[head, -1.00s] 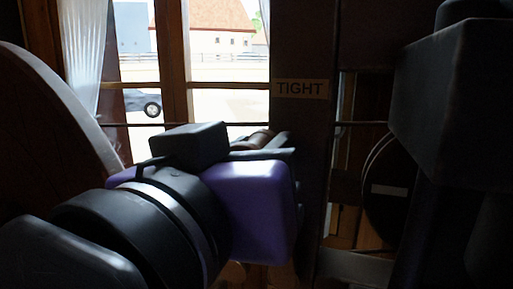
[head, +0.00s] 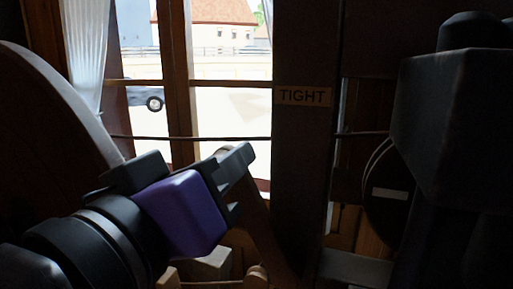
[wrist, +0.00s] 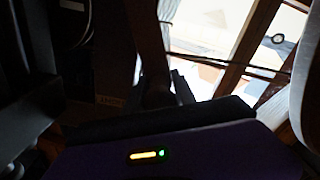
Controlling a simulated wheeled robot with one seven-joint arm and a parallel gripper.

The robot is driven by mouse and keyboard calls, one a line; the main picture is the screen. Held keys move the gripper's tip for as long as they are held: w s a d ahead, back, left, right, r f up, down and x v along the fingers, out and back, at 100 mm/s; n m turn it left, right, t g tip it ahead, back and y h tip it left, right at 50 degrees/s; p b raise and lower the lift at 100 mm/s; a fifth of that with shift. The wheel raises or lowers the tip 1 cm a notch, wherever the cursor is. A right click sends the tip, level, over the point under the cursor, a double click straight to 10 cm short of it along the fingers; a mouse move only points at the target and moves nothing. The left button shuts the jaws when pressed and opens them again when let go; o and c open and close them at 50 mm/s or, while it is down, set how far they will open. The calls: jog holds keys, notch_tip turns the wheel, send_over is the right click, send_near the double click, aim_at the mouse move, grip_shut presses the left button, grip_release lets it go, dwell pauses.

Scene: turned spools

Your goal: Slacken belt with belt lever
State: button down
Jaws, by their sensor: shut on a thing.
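My gripper (head: 236,168), behind its purple housing, is shut on the upper end of the wooden belt lever (head: 257,222). The lever slants from the gripper down to the right, its top leaning left, away from the dark post with the TIGHT label (head: 302,96). In the wrist view the fingers (wrist: 172,92) are dark and the grip is hard to make out. The belt (head: 230,138) runs as a thin dark line across the window, behind the gripper; I cannot tell its tension.
A large wooden wheel (head: 45,130) stands at the left. A dark round pulley (head: 388,205) is at the right, behind my dark body part. Pale wooden turned parts (head: 257,274) sit low in the middle. The window is behind.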

jog(key=shift+w+a+f+n+p, duration=0.25)
jog(key=shift+a+f+n, duration=0.3)
jog(key=shift+a+n, duration=0.15)
jog(key=shift+w+a+f+n+p, duration=0.25)
jog(key=shift+a+f+n, duration=0.3)
jog(key=shift+a, duration=0.2)
jog(key=shift+w+a+f+n+p, duration=0.25)
jog(key=shift+a+f+n, duration=0.3)
jog(key=shift+a+n, duration=0.15)
jog(key=shift+a+f, duration=0.1)
jog(key=shift+a, duration=0.05)
jog(key=c, duration=1)
grip_release()
jog(key=shift+c, duration=0.2)
jog(key=b+v, duration=0.2)
jog(key=v, duration=0.5)
jog(key=shift+s, duration=0.35)
jog(key=shift+a, duration=0.15)
